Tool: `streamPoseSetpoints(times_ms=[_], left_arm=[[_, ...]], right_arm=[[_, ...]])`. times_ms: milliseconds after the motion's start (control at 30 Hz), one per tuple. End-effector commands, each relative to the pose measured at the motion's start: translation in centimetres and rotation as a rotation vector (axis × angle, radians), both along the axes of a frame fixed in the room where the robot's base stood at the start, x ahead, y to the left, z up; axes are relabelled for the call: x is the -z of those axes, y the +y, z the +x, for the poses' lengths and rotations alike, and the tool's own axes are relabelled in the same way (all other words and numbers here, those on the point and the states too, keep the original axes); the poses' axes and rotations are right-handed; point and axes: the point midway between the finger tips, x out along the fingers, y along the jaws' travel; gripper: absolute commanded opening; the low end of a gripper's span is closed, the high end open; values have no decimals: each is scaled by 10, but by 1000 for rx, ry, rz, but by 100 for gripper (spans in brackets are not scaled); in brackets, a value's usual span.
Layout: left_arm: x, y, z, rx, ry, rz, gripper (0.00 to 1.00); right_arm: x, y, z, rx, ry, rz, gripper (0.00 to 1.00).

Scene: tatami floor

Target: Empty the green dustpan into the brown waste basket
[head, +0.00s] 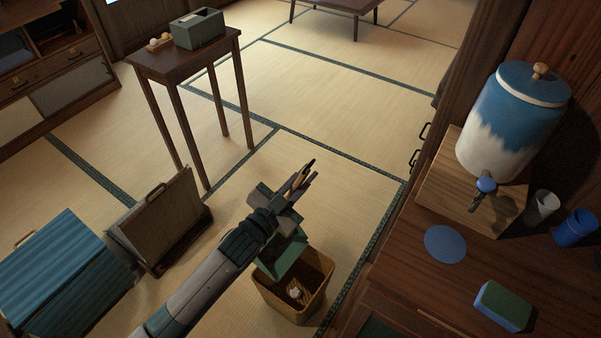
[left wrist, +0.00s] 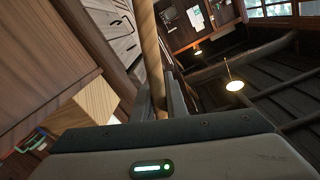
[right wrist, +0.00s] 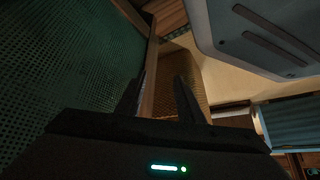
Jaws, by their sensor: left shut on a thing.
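The green dustpan (head: 287,258) hangs tilted steeply over the brown waste basket (head: 290,311), its pan at the basket's back rim. My left gripper (head: 299,182) is shut on the dustpan's wooden handle, which also shows between the fingers in the left wrist view (left wrist: 152,60). A small pale crumpled bit (head: 295,293) and dark bits lie inside the basket. My arm and gripper hide part of the dustpan, so I cannot tell whether anything is left on it. My right gripper (right wrist: 157,92) shows only in the right wrist view, with its fingers apart.
A wooden cabinet stands close on the right, with a blue-and-white dispenser (head: 514,115), cups, a blue disc (head: 445,244) and a sponge (head: 503,305). A brown upright box (head: 157,222) and a blue box (head: 62,270) stand left. Tatami is clear beyond the basket.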

Motion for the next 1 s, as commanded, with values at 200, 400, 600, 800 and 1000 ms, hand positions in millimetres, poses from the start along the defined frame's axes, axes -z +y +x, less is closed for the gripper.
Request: streamPoseSetpoints(times_ms=[200,400,600,800,1000], left_arm=[[2,-9,-6,1,-16,16,0],[5,-16,-12,1,-28,33,0],[8,-23,-18,1,-41,49,0],[10,-30,-24,0,-54,67,0],[13,-38,-30,0,-67,83,0]], right_arm=[[-2,1,2,-1,-7,2,34],[-3,1,3,-1,-11,3,34],[-3,1,4,-1,-12,3,34],[-3,2,4,-2,-12,4,34],[-2,2,4,-2,-11,3,34]])
